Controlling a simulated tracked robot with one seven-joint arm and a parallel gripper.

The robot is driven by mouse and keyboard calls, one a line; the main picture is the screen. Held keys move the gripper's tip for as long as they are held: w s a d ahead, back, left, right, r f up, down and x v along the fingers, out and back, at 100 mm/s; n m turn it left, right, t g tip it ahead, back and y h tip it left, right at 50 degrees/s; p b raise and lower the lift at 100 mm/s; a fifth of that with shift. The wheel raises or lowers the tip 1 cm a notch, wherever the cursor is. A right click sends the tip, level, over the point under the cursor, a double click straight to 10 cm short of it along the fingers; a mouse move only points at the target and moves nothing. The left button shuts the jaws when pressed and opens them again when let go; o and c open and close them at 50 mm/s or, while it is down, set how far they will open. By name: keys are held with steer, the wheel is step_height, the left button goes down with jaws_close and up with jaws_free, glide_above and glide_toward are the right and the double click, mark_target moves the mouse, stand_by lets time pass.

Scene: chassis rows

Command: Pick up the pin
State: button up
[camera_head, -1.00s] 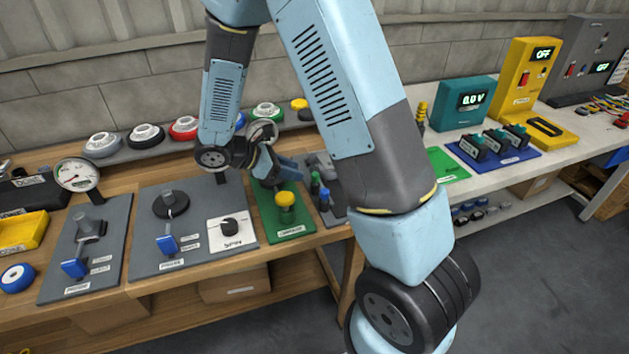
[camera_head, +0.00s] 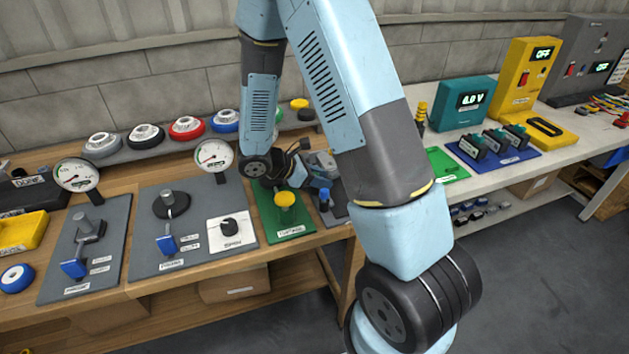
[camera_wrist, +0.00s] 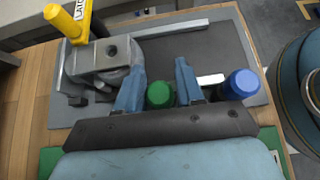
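A pin with a green cap (camera_wrist: 159,95) shows in the wrist view between the two blue fingers of my gripper (camera_wrist: 159,78). The fingers look open, one on each side of the cap, with little space; I cannot tell whether they touch it. The palm hides part of the pin. A pin with a blue cap (camera_wrist: 240,82) stands outside the right finger. In the head view my gripper (camera_head: 318,180) is over the dark grey plate, and the blue-capped pin (camera_head: 324,196) shows there. The green cap is not clearly visible in that view.
A grey metal block fixture (camera_wrist: 103,60) with a yellow labelled handle (camera_wrist: 76,19) is left of the fingers on the grey plate (camera_wrist: 235,50). A yellow knob (camera_head: 285,200) stands on a green board (camera_head: 284,232) beside it. My wheel shows at the wrist view's right.

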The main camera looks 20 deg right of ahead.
steer(key=shift+c, duration=0.2)
jaws_close()
steer(key=shift+r, duration=0.1)
